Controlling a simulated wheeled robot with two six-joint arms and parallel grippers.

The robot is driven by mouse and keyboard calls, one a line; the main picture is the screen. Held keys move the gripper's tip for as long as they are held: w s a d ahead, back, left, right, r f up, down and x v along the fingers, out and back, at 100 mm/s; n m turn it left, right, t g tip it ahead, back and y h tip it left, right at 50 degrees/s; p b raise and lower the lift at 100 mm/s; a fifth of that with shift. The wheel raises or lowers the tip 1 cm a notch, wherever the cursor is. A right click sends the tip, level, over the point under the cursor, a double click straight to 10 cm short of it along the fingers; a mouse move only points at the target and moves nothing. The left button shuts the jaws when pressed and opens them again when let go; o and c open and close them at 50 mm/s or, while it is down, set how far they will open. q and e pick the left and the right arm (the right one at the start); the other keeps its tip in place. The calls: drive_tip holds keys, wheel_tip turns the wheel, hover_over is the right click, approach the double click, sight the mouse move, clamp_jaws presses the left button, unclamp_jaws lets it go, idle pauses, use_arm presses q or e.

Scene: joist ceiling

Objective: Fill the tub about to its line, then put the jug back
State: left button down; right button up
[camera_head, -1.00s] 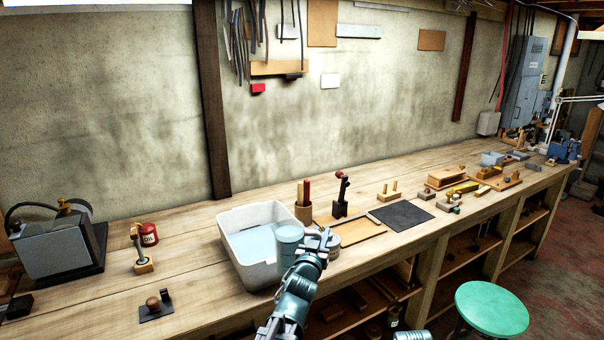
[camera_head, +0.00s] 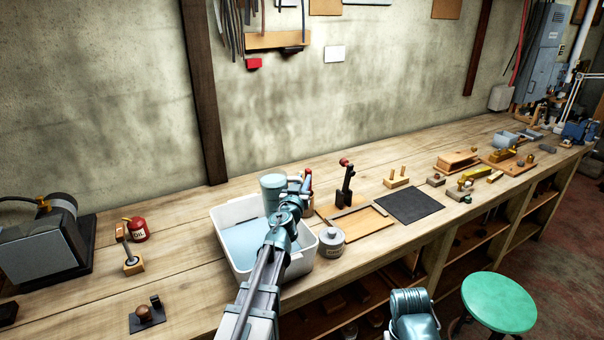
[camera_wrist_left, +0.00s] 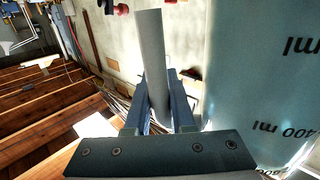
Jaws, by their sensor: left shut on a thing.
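The white tub (camera_head: 216,235) stands on the bench with pale blue water (camera_head: 240,245) in it; I cannot make out its line. The blue-green jug (camera_head: 272,192) looks upright above the tub's back right part, and its content cannot be told. My left gripper (camera_head: 296,192) is at the jug's right side. In the left wrist view its fingers are shut on the jug's grey handle (camera_wrist_left: 151,55), and the jug's translucent wall (camera_wrist_left: 255,85) with "400 ml" marks fills the right side.
A grey lidded tin (camera_head: 331,243) stands against the tub's right side. A wooden tray (camera_head: 362,224) and dark mat (camera_head: 409,205) lie further right. A red oil can (camera_head: 136,229) and a grey machine (camera_head: 45,245) are left. Bare bench lies left of the tub.

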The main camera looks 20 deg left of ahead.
use_arm(q)
drive_tip(key=shift+w+a, duration=0.2)
drive_tip(key=shift+d+r+n+b, duration=0.15)
drive_tip(key=shift+n+b, duration=0.3)
drive_tip(key=shift+n, duration=0.75)
drive_tip(key=shift+n+t, duration=0.3)
drive_tip(key=shift+r+n, duration=0.2)
drive_tip(key=shift+n, duration=0.2)
idle(0.3)
